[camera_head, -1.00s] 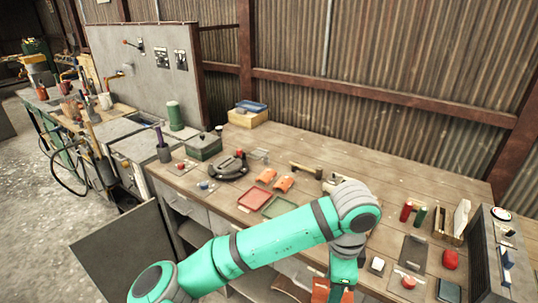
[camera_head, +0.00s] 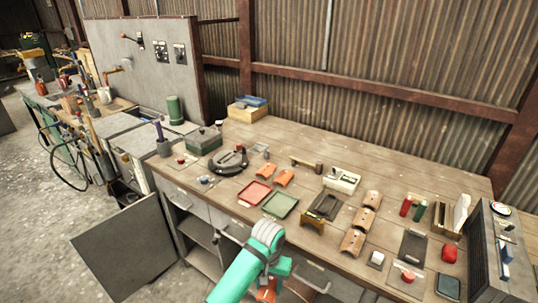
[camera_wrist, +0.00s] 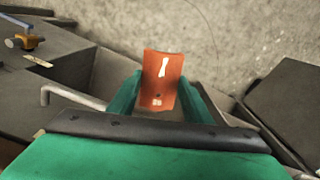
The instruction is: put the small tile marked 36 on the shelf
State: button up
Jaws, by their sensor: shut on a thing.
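My gripper (camera_wrist: 160,88) is shut on a curved orange-red tile (camera_wrist: 161,68), held between its two green fingers in the wrist view. The tile has a pale mark and small digits near its lower edge, too small to read surely. In the head view, the tile (camera_head: 266,289) shows partly at the bottom, in front of the workbench and below its top. An open shelf compartment (camera_head: 203,235) is under the bench, to the left of my gripper. Two other small orange tiles (camera_head: 284,178) lie on the bench top.
A grey door panel (camera_head: 125,250) stands open left of the compartment. Drawers with handles (camera_head: 312,277) line the bench front near my arm. Bare floor lies in front.

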jog(key=s+f+n, duration=0.1)
jog(key=s+f, duration=0.2)
jog(key=f, duration=0.5)
jog(key=s+f+n, duration=0.2)
jog(key=s+f, duration=0.2)
jog(key=f, duration=0.4)
jog(key=shift+s, duration=0.3)
jog(key=shift+d+f, duration=0.1)
dwell(0.3)
dwell(0.5)
jog(key=shift+a, duration=0.2)
